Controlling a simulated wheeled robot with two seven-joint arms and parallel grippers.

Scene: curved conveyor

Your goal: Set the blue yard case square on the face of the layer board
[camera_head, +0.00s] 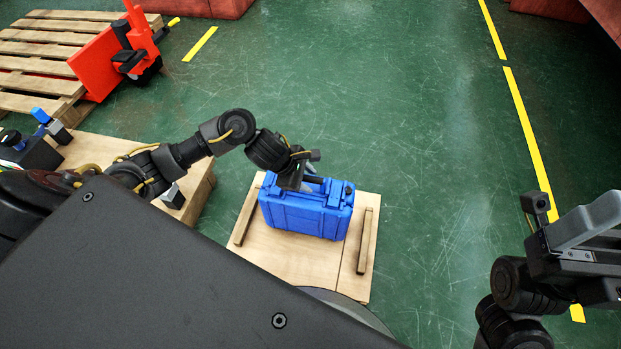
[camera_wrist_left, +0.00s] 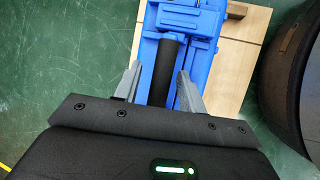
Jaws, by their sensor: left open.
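The blue yard case (camera_head: 305,218) stands upright on the pale wooden layer board (camera_head: 285,262), between its two raised wooden strips. Its long side looks roughly in line with the board's back edge; exact squareness is hard to judge. My left gripper (camera_head: 299,181) is at the top of the case. In the left wrist view, its two grey fingers (camera_wrist_left: 160,76) stand apart on either side of the case's black handle grip (camera_wrist_left: 166,62), with a gap showing. My right gripper (camera_head: 585,228) is at the right edge, far from the case; its finger opening is not clear.
A wooden strip (camera_head: 247,216) lies left of the case and another (camera_head: 364,241) right of it. A wooden platform (camera_head: 195,196) stands beside the board at left. A pallet (camera_head: 40,48) and a red-orange device (camera_head: 115,52) are at the back left. Green floor right of the board is clear.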

